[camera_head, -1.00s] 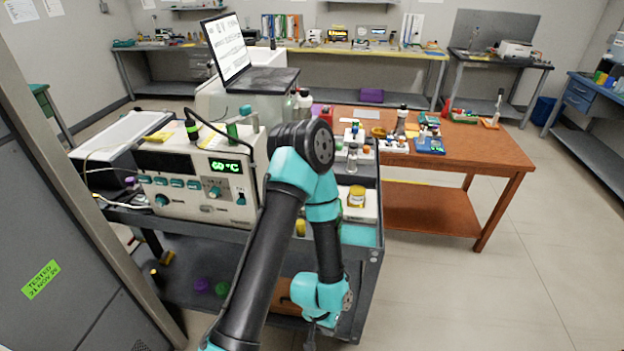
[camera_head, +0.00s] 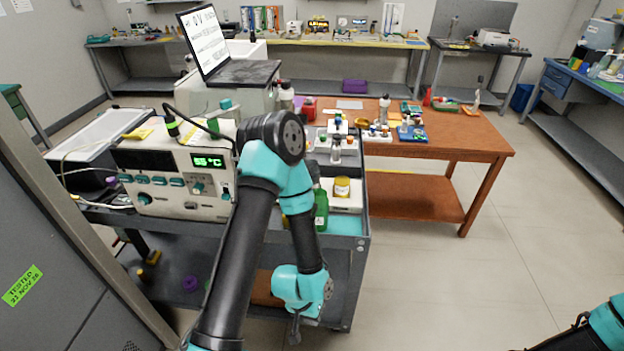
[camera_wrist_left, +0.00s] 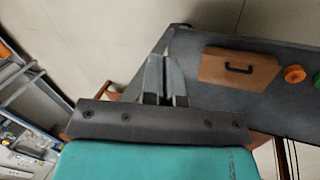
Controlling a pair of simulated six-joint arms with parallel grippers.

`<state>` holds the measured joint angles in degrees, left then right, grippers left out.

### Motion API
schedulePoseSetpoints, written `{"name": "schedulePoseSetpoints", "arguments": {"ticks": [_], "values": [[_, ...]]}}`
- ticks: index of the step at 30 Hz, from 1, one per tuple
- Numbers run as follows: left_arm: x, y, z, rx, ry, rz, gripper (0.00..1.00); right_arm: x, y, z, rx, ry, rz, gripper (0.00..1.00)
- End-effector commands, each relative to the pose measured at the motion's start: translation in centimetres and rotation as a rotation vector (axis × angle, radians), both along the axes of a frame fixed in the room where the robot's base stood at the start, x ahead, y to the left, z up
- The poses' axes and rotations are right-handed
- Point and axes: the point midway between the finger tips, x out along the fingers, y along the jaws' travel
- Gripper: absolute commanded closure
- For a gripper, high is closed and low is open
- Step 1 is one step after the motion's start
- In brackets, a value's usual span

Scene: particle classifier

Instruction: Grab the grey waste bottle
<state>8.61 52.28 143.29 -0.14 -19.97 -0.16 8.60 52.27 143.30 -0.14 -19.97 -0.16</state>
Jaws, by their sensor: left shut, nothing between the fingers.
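A grey bottle with a dark cap (camera_head: 384,108) stands upright on the wooden table. Another pale grey bottle with a dark cap (camera_head: 286,96) stands at the table's left end, behind the cart; I cannot tell which is the waste bottle. My left gripper (camera_head: 295,333) points down beside the cart's front, low and far from both bottles. In the left wrist view its fingers (camera_wrist_left: 165,78) are together and empty. Part of my right arm shows at the lower right; its gripper is out of view.
The cart (camera_head: 352,275) holds the heater unit (camera_head: 170,185), a green bottle (camera_head: 321,210) and a yellow-lidded jar (camera_head: 342,187). A wooden box (camera_wrist_left: 238,66) lies on its lower shelf. The floor (camera_head: 440,290) right of the cart is clear.

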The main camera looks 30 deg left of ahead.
Motion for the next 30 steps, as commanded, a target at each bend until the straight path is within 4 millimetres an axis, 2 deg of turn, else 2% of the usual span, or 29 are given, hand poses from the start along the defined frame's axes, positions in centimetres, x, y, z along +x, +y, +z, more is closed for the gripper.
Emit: {"name": "schedulePoseSetpoints", "arguments": {"ticks": [2,27,30], "values": [[0.0,0.0,0.0,0.0,0.0,0.0,0.9,0.0,0.0,0.0,0.0,0.0,0.0,0.57],[0.0,0.0,0.0,0.0,0.0,0.0,0.1,0.0,0.0,0.0,0.0,0.0,0.0,0.57],[0.0,0.0,0.0,0.0,0.0,0.0,0.08,0.0,0.0,0.0,0.0,0.0,0.0,0.57]]}}
